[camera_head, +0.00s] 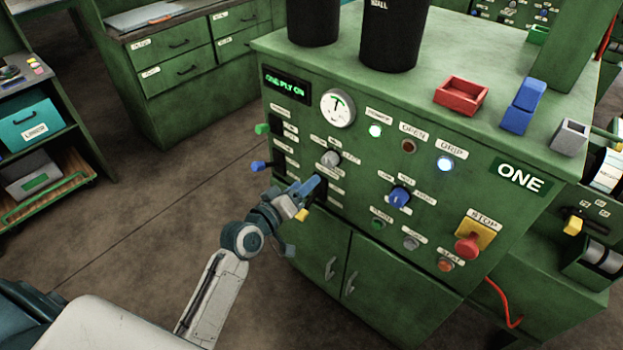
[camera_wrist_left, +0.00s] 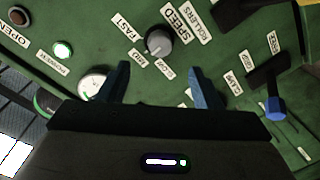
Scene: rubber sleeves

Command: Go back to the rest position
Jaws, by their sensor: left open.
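My left gripper (camera_head: 301,206) is in front of the green machine's control panel, below the grey speed knob (camera_head: 330,158). In the left wrist view, the fingers of the left gripper (camera_wrist_left: 160,86) are apart with nothing between them. The speed knob (camera_wrist_left: 158,42) shows beyond the fingertips there, clear of both. A lever with a blue end (camera_wrist_left: 276,107) is to the right of the fingers. In the head view, a yellow lever end (camera_head: 302,215) is close beside the gripper; whether they touch cannot be told. My right gripper is out of view.
The panel carries a green lever (camera_head: 262,129), a blue selector knob (camera_head: 400,196) and a red stop button (camera_head: 468,246). A red tray (camera_head: 461,96) and blue block (camera_head: 521,106) sit on top of the machine. Open floor (camera_head: 170,215) lies left of the machine.

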